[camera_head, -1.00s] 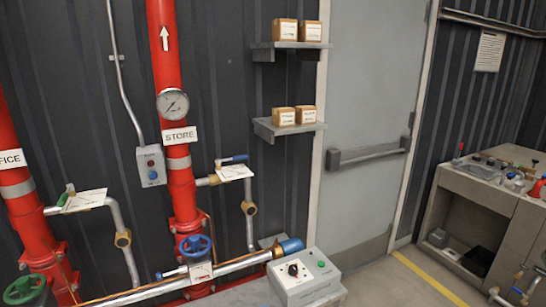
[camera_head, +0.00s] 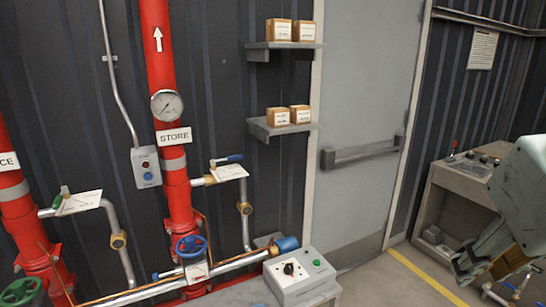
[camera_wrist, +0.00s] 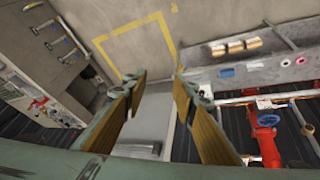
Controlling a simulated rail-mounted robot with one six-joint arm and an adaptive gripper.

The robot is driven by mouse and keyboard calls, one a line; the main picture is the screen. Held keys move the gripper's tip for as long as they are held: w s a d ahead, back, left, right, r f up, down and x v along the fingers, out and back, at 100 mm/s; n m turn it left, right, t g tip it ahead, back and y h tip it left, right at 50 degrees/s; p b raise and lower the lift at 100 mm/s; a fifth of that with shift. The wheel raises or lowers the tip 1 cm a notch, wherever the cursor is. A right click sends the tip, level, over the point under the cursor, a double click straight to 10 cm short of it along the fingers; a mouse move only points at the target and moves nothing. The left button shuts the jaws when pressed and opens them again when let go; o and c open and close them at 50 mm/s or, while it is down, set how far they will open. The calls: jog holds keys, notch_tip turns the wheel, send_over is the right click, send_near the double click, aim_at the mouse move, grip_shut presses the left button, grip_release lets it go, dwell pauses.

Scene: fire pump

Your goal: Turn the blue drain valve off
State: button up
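Several blue handles show in the head view, and I cannot tell from the pictures which is the drain valve. A blue lever (camera_head: 229,158) sits on the side branch of the red STORE pipe (camera_head: 181,205), roughly level, above a white tag (camera_head: 229,172). A blue handwheel (camera_head: 190,247) is at the pipe's foot. Another small blue lever (camera_head: 160,275) lies left of it, by a second tag (camera_head: 196,271). My gripper (camera_head: 488,268) is at the far right, well away from these valves. In the wrist view my gripper (camera_wrist: 158,92) has its fingers apart with nothing between them.
A control box (camera_head: 300,277) with a knob and green button stands at the front. Two small shelves (camera_head: 283,129) with boxes project from the wall. A closed door (camera_head: 365,120) is behind, and a workbench (camera_head: 455,190) stands at right. Clear floor lies before the door.

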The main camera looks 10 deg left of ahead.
jog(key=w+a+r+n+t+y+p, duration=0.1)
jog(key=w+a+r+n+t+p, duration=0.2)
jog(key=w, duration=1.5)
jog(key=w+a+r+n+t, duration=0.25)
jog(key=w+a+n, duration=0.3)
jog(key=w, duration=1.15)
jog(key=w+a+f+n+y+p, duration=0.1)
jog(key=w+a+n+y+p, duration=0.45)
jog(key=w+a, duration=0.85)
jog(key=n+g+y+p, duration=0.1)
jog(key=n+g+y, duration=0.2)
jog(key=n+y, duration=0.75)
send_near(238, 158)
jog(key=shift+s+d+r+n+h, duration=0.35)
jog(key=shift+d+r+n+h, duration=0.2)
jog(key=shift+r+n, duration=0.15)
jog(key=shift+s+d+r+n+h, duration=0.45)
jog(key=shift+r+n+h, duration=0.15)
jog(key=shift+n, duration=0.15)
jog(key=shift+p+x, duration=0.7)
jog(key=shift+x, duration=6.2)
